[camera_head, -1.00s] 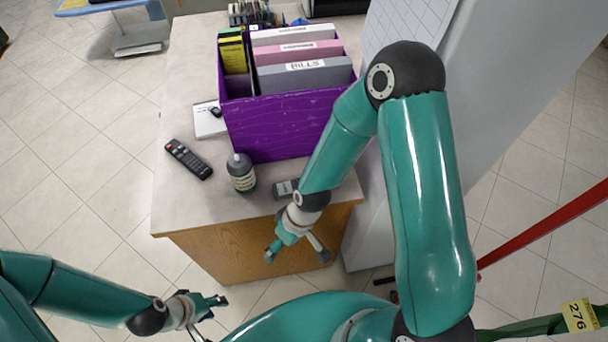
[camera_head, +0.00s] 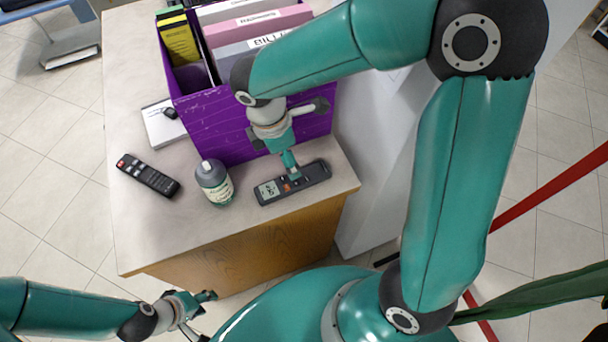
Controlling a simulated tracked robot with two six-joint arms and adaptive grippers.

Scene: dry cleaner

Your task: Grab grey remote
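The grey remote (camera_head: 311,176), dark with a small display at its left end, lies on the front right of the counter top. My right gripper (camera_head: 300,138) is over it, open, with one teal finger reaching down in front of its middle. I cannot tell whether that finger touches it. Nothing shows between the fingers. My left gripper (camera_head: 203,315) is open and empty, low in front of the counter, far from the remote.
A grey bottle (camera_head: 214,183) stands just left of the grey remote. A black remote (camera_head: 147,176) lies farther left on the counter (camera_head: 150,225). A purple file box (camera_head: 212,125) with folders stands close behind. The counter's front edge is near.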

